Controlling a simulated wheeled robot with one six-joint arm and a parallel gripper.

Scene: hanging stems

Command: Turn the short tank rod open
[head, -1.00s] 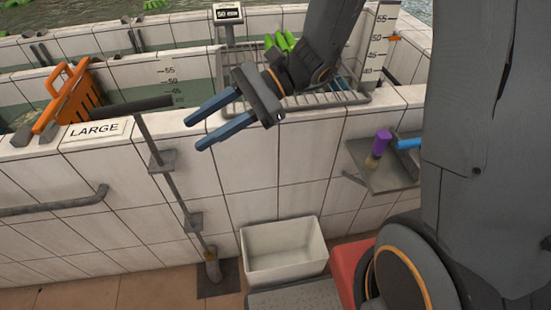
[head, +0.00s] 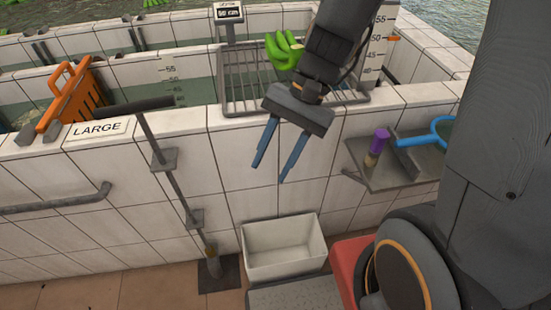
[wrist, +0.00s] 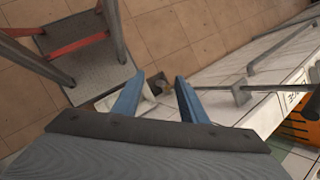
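A grey rod (head: 176,188) with a crossbar handle (head: 135,107) on top runs down the outside of the white tiled tank wall, through two brackets, to a dark floor plate. The handle lies across the wall top beside the LARGE label. I cannot tell whether this rod is the short one. My gripper (head: 270,172) is open and empty, pointing down in front of the wall, to the right of the rod and apart from it. In the wrist view, my open fingers (wrist: 160,76) show, with the rod (wrist: 212,88) to their right.
A white bin (head: 284,249) stands on the floor below my gripper. A shelf (head: 415,165) with a purple-topped item is at right.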

